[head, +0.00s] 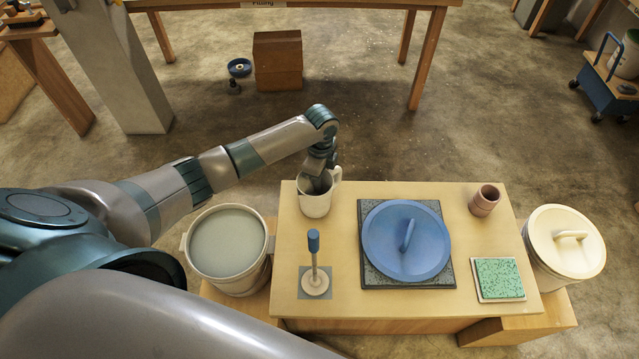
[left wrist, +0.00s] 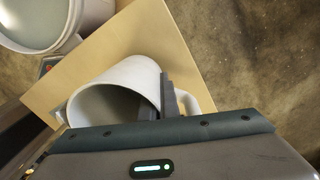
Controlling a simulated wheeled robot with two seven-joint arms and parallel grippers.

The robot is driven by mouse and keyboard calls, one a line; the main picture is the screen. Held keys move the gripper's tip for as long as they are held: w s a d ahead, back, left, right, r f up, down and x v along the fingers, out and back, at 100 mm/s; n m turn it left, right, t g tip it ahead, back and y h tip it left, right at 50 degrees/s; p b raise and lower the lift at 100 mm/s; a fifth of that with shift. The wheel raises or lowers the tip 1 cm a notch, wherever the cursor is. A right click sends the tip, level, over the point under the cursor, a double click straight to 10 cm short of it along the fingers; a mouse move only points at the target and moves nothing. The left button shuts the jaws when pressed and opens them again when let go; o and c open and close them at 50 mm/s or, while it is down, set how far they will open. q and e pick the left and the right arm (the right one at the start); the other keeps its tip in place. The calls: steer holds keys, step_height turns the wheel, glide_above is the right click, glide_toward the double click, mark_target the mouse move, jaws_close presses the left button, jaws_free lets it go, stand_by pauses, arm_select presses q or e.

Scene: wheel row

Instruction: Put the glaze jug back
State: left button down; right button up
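The glaze jug (head: 314,204) is a white jug with an open top and a handle on its right. It looks upright at the back left corner of the table; I cannot tell whether its base touches the top. It also shows large in the left wrist view (left wrist: 120,85). My left gripper (head: 319,183) reaches down at the jug's rim. In the left wrist view, its fingers (left wrist: 160,105) sit close together at the wall beside the handle, one outside and one in the mouth. They look shut on the wall. My right gripper is out of view.
The table (head: 345,300) holds a blue lid (head: 390,240) on a dark slab, a blue-handled stand (head: 315,275), a brown cup (head: 485,200) and a green speckled tile (head: 499,279). A grey-filled bucket (head: 228,243) stands left, a lidded cream bucket (head: 565,240) right.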

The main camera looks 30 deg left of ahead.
arm_select(q)
steer(key=shift+f, duration=0.5)
steer(key=shift+f, duration=0.15)
steer(key=c, duration=2)
jaws_free()
steer(key=r, duration=0.4)
steer(key=r+b, duration=0.1)
steer(key=r, duration=0.7)
steer(key=shift+w+r+b, duration=0.15)
steer(key=shift+w+b, duration=0.1)
steer(key=shift+b, duration=0.15)
